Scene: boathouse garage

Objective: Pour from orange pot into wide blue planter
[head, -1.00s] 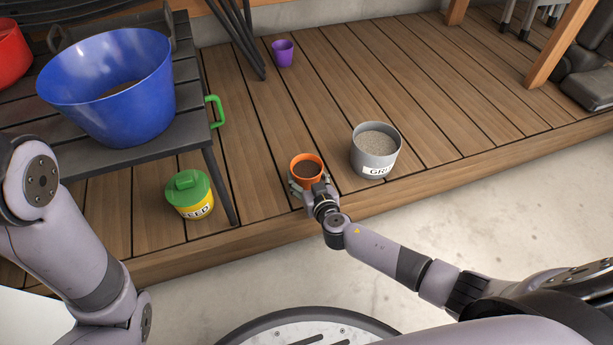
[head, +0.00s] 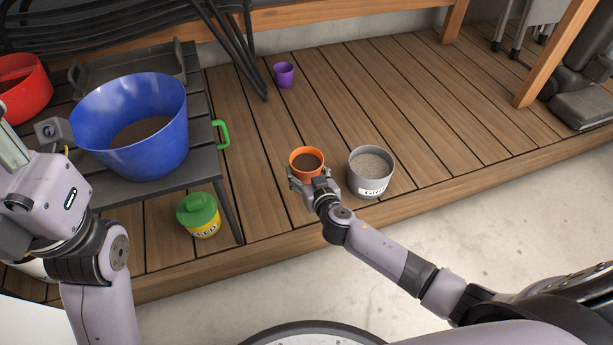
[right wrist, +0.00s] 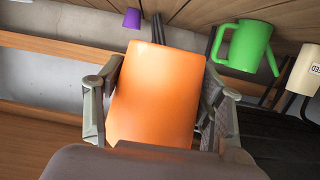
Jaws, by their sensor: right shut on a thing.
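The orange pot (head: 306,160), holding dark soil, is upright over the wooden deck near its front edge. My right gripper (head: 309,183) is shut on it. In the right wrist view the orange pot (right wrist: 155,95) fills the space between the two fingers. The wide blue planter (head: 135,130) stands on the dark slatted bench at the left, with dark soil inside. My left arm is at the far left, in front of the bench; its gripper (head: 12,150) is partly cut off by the picture edge, and its opening is unclear.
A grey pot (head: 370,172) of grit stands close right of the orange pot. A green-lidded seed tub (head: 200,214) stands below the bench (head: 215,165). A green handle (head: 222,134) sticks out by the bench; the wrist view shows a green watering can (right wrist: 243,45). A purple cup (head: 284,74) stands farther back.

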